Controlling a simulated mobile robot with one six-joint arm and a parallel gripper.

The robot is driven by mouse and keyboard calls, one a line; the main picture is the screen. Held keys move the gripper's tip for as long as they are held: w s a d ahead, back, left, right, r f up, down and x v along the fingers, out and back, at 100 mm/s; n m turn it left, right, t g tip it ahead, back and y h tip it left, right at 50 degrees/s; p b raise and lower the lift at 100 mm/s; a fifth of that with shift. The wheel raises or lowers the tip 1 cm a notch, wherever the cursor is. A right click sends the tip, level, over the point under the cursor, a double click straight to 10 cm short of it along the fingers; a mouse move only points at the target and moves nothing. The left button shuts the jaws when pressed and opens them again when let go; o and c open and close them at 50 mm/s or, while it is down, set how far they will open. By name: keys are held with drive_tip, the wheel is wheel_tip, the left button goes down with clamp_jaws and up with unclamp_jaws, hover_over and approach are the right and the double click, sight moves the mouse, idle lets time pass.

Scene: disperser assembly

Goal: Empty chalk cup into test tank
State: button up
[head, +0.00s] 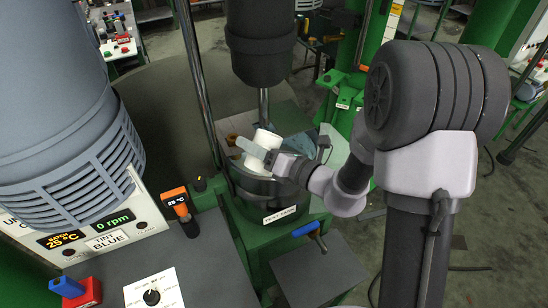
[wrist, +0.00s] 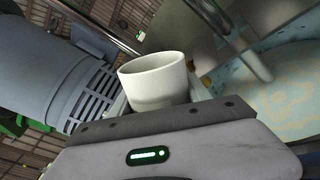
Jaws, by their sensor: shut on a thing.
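The white chalk cup (head: 265,139) is held by my gripper (head: 259,155) above the opening of the test tank (head: 262,188). The cup leans in the head view, and its rim and part of its inner wall show in the wrist view (wrist: 155,82). I cannot see what is inside it or any powder falling. My gripper is shut on the cup's side. The tank is a dark round vessel with a white label on its front; the cup and gripper hide part of its mouth.
A metal mixer shaft (head: 263,106) comes down from a black motor (head: 259,45) just behind the cup. A chrome post (head: 197,85) stands to the left. A blue-handled valve (head: 307,230) sits at the tank's lower right.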

drive_tip(key=shift+d+f+m+p, duration=0.1)
drive_tip(key=shift+f+m+p, duration=0.05)
drive_tip(key=shift+m+p, duration=0.2)
drive_tip(key=shift+r+m+p, duration=0.4)
drive_tip(key=shift+m+p, duration=0.45)
drive_tip(key=shift+p, duration=0.3)
drive_tip(key=shift+f+m+g+p, duration=0.35)
drive_tip(key=shift+f+m+g, duration=0.05)
drive_tip(key=shift+m, duration=0.4)
idle(0.5)
drive_tip(key=shift+w+r+m+p, duration=0.1)
drive_tip(key=shift+r+m+p, duration=0.25)
drive_tip(key=shift+m+p, duration=0.5)
idle(0.4)
drive_tip(key=shift+f+m+y+p, duration=0.3)
drive_tip(key=shift+f+m+p, duration=0.1)
drive_tip(key=shift+m, duration=0.25)
idle(2.3)
drive_tip(key=shift+r+g+p, duration=0.15)
drive_tip(key=shift+g+p, duration=0.15)
drive_tip(key=shift+p, duration=0.25)
idle(0.4)
